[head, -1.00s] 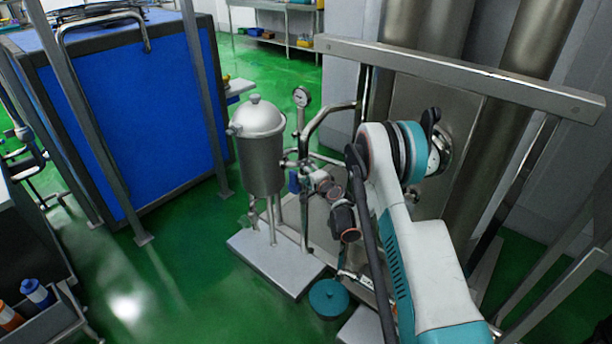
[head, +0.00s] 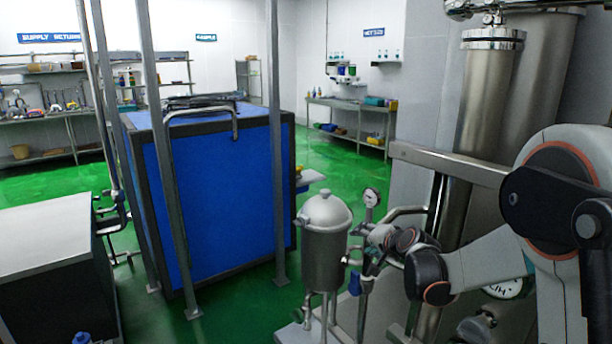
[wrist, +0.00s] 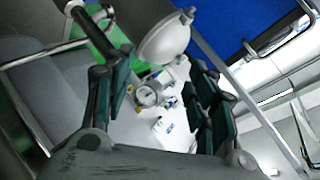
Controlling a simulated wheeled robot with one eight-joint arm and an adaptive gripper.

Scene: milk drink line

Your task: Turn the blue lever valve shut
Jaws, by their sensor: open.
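The blue lever (head: 355,283) shows as a small upright blue piece on the pipework, just right of the silver vessel (head: 326,245) in the head view. My arm reaches in from the right, and its dark wrist parts end close to the pipework, above and right of the lever. The fingers are not clear there. In the wrist view my gripper (wrist: 165,100) is open, its two dark green fingers wide apart with nothing held. The vessel's domed lid (wrist: 165,42) shows beyond them, between the fingers. I cannot make out the blue lever in the wrist view.
A pressure gauge (head: 371,198) stands on the pipework beside the vessel. A large blue-panelled unit (head: 215,205) with metal posts is to the left. Tall steel columns (head: 487,100) and a metal rail crowd the right. Green floor (head: 330,165) is open behind.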

